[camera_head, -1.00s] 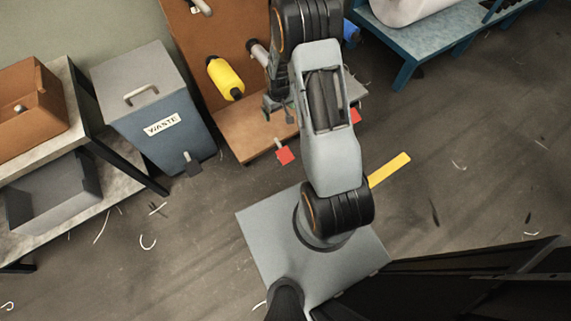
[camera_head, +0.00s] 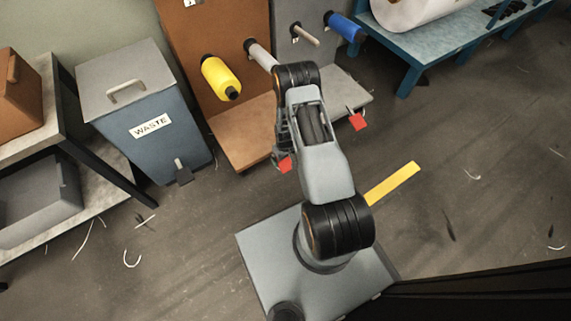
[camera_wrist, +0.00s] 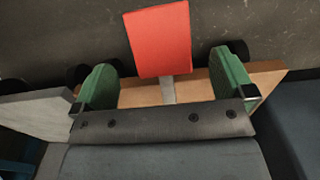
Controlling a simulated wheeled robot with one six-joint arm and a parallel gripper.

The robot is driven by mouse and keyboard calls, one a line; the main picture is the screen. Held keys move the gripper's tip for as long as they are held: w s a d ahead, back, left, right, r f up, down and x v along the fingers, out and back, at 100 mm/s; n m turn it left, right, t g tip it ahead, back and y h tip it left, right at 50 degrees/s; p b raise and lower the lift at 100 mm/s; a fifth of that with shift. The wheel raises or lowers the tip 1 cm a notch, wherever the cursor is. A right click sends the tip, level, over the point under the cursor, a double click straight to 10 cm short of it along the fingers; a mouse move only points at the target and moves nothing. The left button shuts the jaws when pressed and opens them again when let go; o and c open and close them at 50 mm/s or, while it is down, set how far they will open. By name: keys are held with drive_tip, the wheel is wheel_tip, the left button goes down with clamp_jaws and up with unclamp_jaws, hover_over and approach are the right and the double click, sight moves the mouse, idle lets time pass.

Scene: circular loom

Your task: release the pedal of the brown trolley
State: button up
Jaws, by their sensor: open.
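The brown trolley (camera_head: 238,131) stands at the upper middle of the head view, with a tall back board and a low base. Its red pedal (camera_head: 285,165) sticks out at the base's front edge, partly hidden by my arm. In the wrist view the red pedal (camera_wrist: 160,38) and its grey stem show in front of the brown base (camera_wrist: 195,86). My gripper (camera_wrist: 166,80) is open and empty. Its green fingers stand on either side of the pedal's stem, apart from it. I cannot tell the pedal's height.
A grey trolley (camera_head: 352,95) with its own red pedal (camera_head: 356,121) stands close at the right. A blue waste bin (camera_head: 155,140) with a pedal stands at the left. A yellow spool (camera_head: 220,77) sits on the brown board. A yellow floor strip (camera_head: 392,184) lies on open floor.

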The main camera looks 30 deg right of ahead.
sight(285, 163)
drive_tip(key=shift+f+b, duration=0.7)
drive_tip(key=shift+f, duration=1.6)
